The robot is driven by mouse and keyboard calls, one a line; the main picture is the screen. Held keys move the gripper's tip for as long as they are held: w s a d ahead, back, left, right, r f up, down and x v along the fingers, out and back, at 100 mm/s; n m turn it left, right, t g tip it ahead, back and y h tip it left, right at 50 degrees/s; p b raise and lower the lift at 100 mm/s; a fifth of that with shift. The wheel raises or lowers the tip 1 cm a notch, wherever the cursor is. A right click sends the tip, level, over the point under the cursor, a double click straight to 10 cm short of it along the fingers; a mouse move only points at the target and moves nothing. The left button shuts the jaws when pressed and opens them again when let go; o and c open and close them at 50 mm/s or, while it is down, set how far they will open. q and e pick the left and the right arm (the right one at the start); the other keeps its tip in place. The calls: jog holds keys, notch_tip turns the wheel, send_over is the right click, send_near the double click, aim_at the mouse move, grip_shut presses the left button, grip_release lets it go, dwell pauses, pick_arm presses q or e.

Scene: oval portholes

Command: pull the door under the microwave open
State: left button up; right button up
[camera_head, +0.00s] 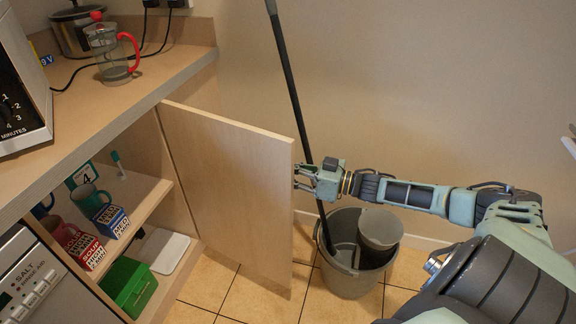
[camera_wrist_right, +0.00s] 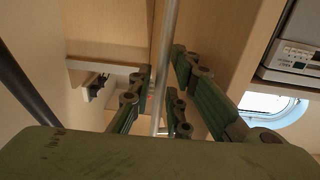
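The pale wooden door (camera_head: 226,180) under the counter stands swung wide open, its inner face toward the head camera. The microwave (camera_head: 20,95) is cut by the left edge, on the counter above. My right gripper (camera_head: 303,178) is at the door's free edge, on the far side, its fingers partly hidden by the door. In the right wrist view, a thin metal bar handle (camera_wrist_right: 169,40) runs between the fingers of my right gripper (camera_wrist_right: 160,75). The fingers look apart, with gaps beside the bar. My left gripper is not in view.
Shelves inside hold mugs (camera_head: 90,200), boxes (camera_head: 112,221) and a green container (camera_head: 129,286). A grey bucket (camera_head: 350,280) with a mop handle (camera_head: 290,85) stands beyond the door, close under my right forearm. A glass jug (camera_head: 112,55) is on the counter (camera_head: 130,97).

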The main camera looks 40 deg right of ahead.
jog(key=v, duration=1.2)
jog(key=shift+d+f, duration=0.1)
dwell(0.5)
